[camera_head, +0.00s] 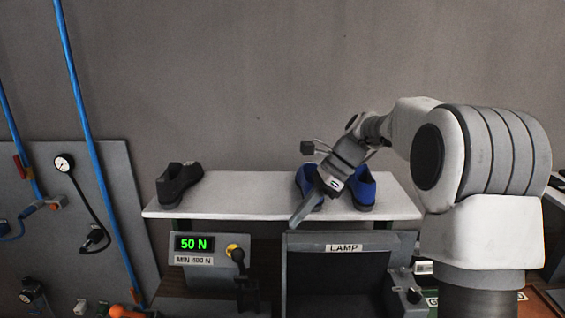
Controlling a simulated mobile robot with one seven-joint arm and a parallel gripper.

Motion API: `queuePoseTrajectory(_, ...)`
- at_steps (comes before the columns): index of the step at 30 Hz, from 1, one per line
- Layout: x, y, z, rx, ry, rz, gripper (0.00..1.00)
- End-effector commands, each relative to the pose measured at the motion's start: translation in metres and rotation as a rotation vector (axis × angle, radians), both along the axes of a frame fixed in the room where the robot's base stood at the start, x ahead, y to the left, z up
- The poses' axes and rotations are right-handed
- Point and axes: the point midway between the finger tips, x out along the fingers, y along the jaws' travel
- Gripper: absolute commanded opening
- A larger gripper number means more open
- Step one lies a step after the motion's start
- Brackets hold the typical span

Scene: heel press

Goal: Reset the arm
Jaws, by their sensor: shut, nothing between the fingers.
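My arm reaches in from the right and bends down in front of the white shelf. My gripper (297,220) points down and to the left, its tip just above the upper edge of the lamp box (345,247). The fingers look closed together and hold nothing. Behind the gripper, blue shoes (364,190) stand on the shelf, partly hidden by my wrist. I cannot tell whether the gripper touches them.
A black shoe (179,184) stands at the left of the white shelf (240,197). Below it, a display (194,244) reads 50 N above a "MIN 400 N" label. A panel (105,190) with blue hoses and a gauge (64,163) stands at left. The shelf's middle is clear.

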Motion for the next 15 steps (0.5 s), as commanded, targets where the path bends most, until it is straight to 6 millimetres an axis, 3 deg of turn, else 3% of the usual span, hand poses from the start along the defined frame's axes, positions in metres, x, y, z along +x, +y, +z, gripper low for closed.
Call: queuePoseTrajectory(15,-0.098,-0.026,0.028,-0.253,-0.428,0.421,0.0)
